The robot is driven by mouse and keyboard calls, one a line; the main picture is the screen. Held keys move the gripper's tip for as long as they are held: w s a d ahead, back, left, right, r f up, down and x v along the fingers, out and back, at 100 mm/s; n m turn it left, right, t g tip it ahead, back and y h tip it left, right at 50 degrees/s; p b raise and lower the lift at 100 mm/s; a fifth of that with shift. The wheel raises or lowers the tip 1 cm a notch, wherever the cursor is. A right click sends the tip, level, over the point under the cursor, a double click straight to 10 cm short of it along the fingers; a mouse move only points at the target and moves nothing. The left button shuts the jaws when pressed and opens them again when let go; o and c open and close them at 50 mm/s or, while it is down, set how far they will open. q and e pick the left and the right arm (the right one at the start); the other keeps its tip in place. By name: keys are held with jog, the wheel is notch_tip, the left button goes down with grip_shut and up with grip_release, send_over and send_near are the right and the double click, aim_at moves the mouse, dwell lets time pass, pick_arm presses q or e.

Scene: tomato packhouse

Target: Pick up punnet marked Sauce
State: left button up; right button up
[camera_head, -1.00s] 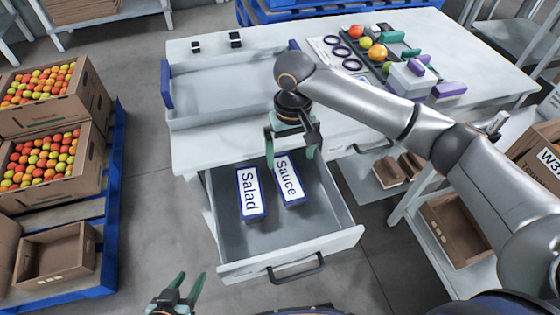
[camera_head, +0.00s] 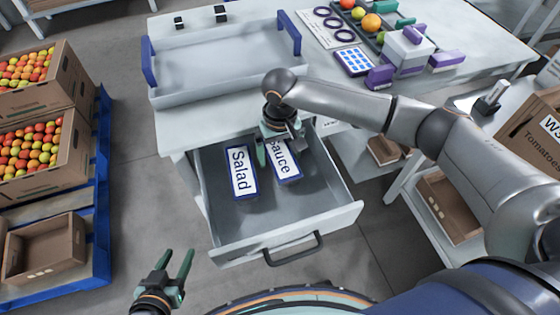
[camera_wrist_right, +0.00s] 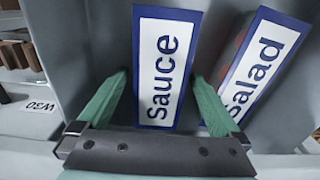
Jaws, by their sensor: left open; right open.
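The punnet marked Sauce (camera_head: 284,166) lies in the open drawer (camera_head: 325,212), label up, blue-edged with a white top. My right gripper (camera_head: 279,150) is open above it and hides part of it in the head view. In the right wrist view the Sauce punnet (camera_wrist_right: 166,70) shows ahead, between the two open fingers of my right gripper (camera_wrist_right: 160,95); I cannot tell whether they touch it. The punnet marked Salad (camera_head: 242,172) lies just left of it in the head view and to its right in the wrist view (camera_wrist_right: 262,70). My left gripper (camera_head: 176,265) is open and empty, away from the drawer.
A grey tray with blue handles (camera_head: 222,60) stands on the worktop above the drawer. Tomatoes (camera_head: 371,22), dark rings and purple-handled items lie at its right. Cardboard crates of tomatoes (camera_head: 45,160) stand on a blue pallet at left. Drawer walls surround the punnets.

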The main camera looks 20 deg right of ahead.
jog(key=shift+f, duration=0.6)
jog(key=c, duration=1.4)
pick_arm(q)
jog(key=shift+w+d+r+t, duration=0.1)
jog(key=shift+w+r+t, duration=0.3)
jog(key=shift+w+r, duration=0.45)
jog(key=shift+s, duration=0.2)
pick_arm(e)
jog(key=shift+r, duration=0.25)
